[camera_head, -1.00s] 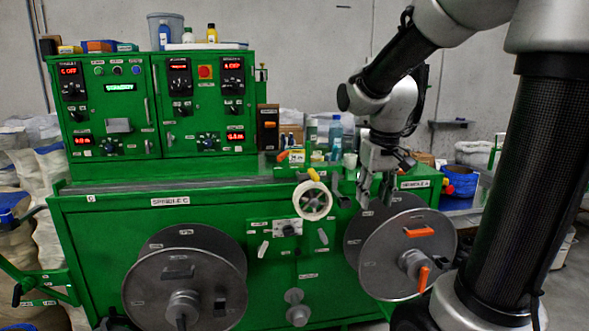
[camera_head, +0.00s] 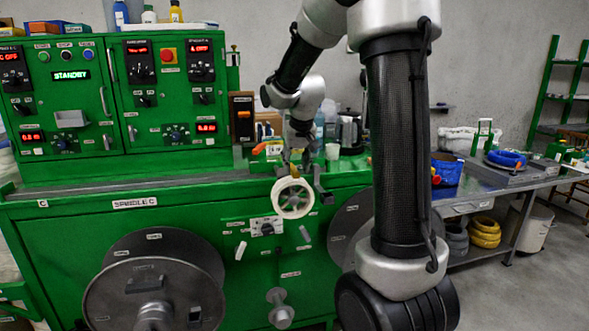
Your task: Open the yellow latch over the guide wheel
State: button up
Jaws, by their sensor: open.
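The cream guide wheel (camera_head: 292,198) sits on the front of the green machine, just below its top edge. The yellow latch (camera_head: 283,171) shows as a small patch above the wheel, partly hidden by my gripper. My gripper (camera_head: 297,162) points down just above the wheel, close to the latch. It is open, and I see nothing held in it. Whether a finger touches the latch is too small to tell.
A dark spool (camera_head: 150,290) stands at the lower left, and another (camera_head: 348,232) is partly behind my arm. An orange handle (camera_head: 264,147) is left of my gripper. A metal table (camera_head: 520,185) with blue items stands at right, with open floor before it.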

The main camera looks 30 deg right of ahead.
jog(key=shift+x, duration=1.15)
grip_shut()
